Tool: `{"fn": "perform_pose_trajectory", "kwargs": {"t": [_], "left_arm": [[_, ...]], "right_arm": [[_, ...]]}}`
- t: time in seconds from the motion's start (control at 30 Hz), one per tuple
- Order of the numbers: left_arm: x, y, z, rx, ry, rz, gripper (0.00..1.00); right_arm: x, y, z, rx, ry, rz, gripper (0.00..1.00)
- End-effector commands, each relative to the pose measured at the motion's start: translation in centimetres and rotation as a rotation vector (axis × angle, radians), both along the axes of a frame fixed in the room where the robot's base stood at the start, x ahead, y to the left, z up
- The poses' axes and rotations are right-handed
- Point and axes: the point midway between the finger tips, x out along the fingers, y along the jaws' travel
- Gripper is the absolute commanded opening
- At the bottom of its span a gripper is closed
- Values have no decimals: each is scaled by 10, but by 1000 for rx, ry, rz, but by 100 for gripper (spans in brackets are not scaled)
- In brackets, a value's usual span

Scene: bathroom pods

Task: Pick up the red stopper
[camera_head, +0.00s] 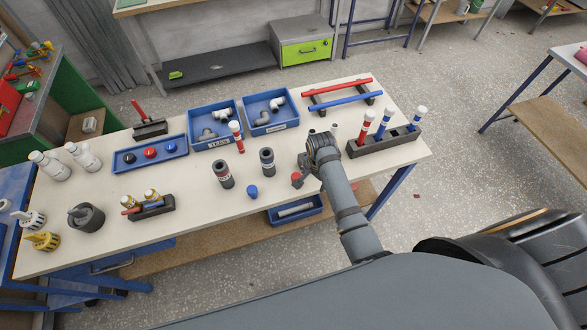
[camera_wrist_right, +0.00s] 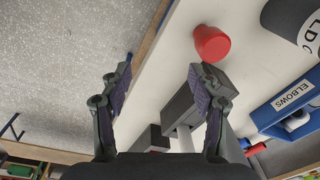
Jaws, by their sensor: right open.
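The red stopper (camera_head: 297,180) stands on the pale bench top near its front edge, just left of my right gripper in the head view. In the right wrist view the red stopper (camera_wrist_right: 211,44) is a short tapered plug beyond the tip of the right-hand finger, not between the fingers. My right gripper (camera_head: 308,163) hangs over the bench, and its two fingers (camera_wrist_right: 160,76) are apart with nothing between them. From the head, the arm hides part of the fingers. My left gripper is not in view.
A blue stopper (camera_head: 252,191) and two dark cylinders (camera_head: 223,175) (camera_head: 267,161) stand to the left. A dark rack (camera_head: 384,141) with red, white and blue tubes is at right. Blue trays (camera_head: 215,126) (camera_head: 270,110) lie behind. The front edge borders open floor.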

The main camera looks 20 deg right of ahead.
Motion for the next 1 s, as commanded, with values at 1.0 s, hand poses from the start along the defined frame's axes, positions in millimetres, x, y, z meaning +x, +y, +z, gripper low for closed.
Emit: {"fn": "perform_pose_trajectory", "kwargs": {"t": [1.0], "left_arm": [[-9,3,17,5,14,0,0]], "right_arm": [[54,49,7,51,85,-474,61]]}}
